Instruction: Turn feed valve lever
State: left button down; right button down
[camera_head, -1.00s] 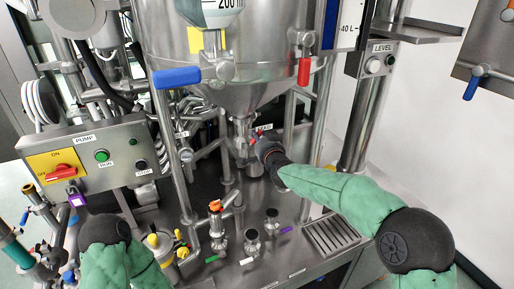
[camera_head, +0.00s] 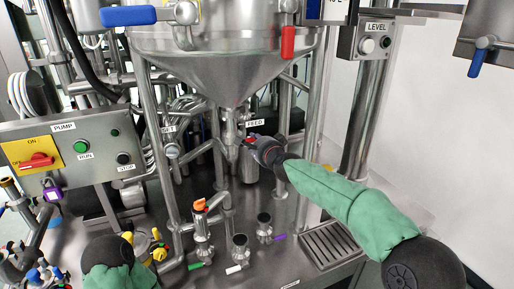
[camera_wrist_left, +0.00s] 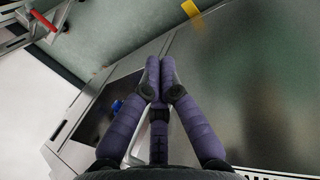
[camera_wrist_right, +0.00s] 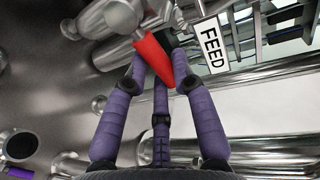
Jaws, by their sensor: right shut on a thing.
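The feed valve lever is red. In the right wrist view the lever (camera_wrist_right: 152,57) reaches down between my fingers from a round steel valve stem. The white FEED label (camera_wrist_right: 212,45) is beside it. In the head view the lever (camera_head: 249,138) is a small red patch under the tank cone, by the FEED label (camera_head: 255,122). My right gripper (camera_head: 258,146) is at the valve and partly hides it; in its wrist view the gripper (camera_wrist_right: 158,62) is shut on the lever. My left gripper (camera_wrist_left: 160,68) is shut and empty, its fingertips together.
The steel tank cone (camera_head: 215,75) is above the right gripper, with pipes around it. A pump control box (camera_head: 75,150) stands at the left. Small bottom valves (camera_head: 202,225) and a drain grate (camera_head: 330,245) are on the deck. A red-handled valve (camera_head: 287,42) hangs above.

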jog(key=shift+f+m+b, duration=0.2)
jog(key=shift+m+b, duration=0.1)
jog(key=shift+b, duration=0.05)
dwell(0.3)
jog(key=c, duration=1)
grip_release()
jog(key=v, duration=1.2)
